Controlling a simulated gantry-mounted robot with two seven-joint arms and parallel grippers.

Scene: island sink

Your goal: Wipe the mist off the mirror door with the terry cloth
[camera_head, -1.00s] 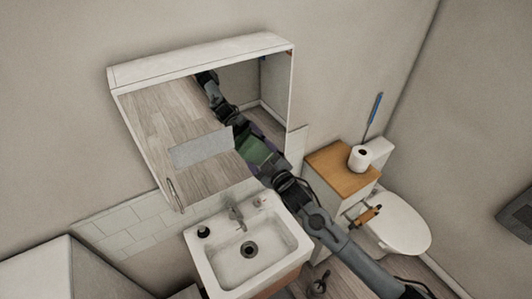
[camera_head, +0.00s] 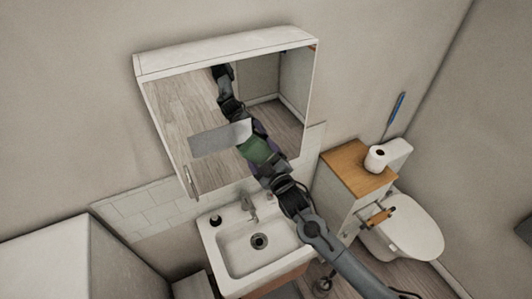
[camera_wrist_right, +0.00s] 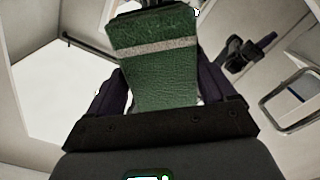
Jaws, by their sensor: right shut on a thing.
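The mirror door (camera_head: 178,100) is the front of a white wall cabinet above the sink. A pale grey, rectangular patch of mist (camera_head: 212,140) lies on its lower middle. My right gripper (camera_head: 260,156) is shut on the green terry cloth (camera_head: 256,149), at the patch's lower right end. In the right wrist view, the cloth (camera_wrist_right: 155,65), green with a pale stripe, sits between the dark fingers of my right gripper (camera_wrist_right: 160,95). I cannot tell whether the cloth touches the glass. The mirror reflects my arm. My left gripper is not in view.
The white sink (camera_head: 225,258) with its faucet (camera_head: 248,206) stands below the cabinet. A door handle (camera_head: 188,182) is at the mirror's lower left. A wood-topped cabinet (camera_head: 350,165) with a toilet paper roll (camera_head: 376,157) and the toilet (camera_head: 405,225) are at right.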

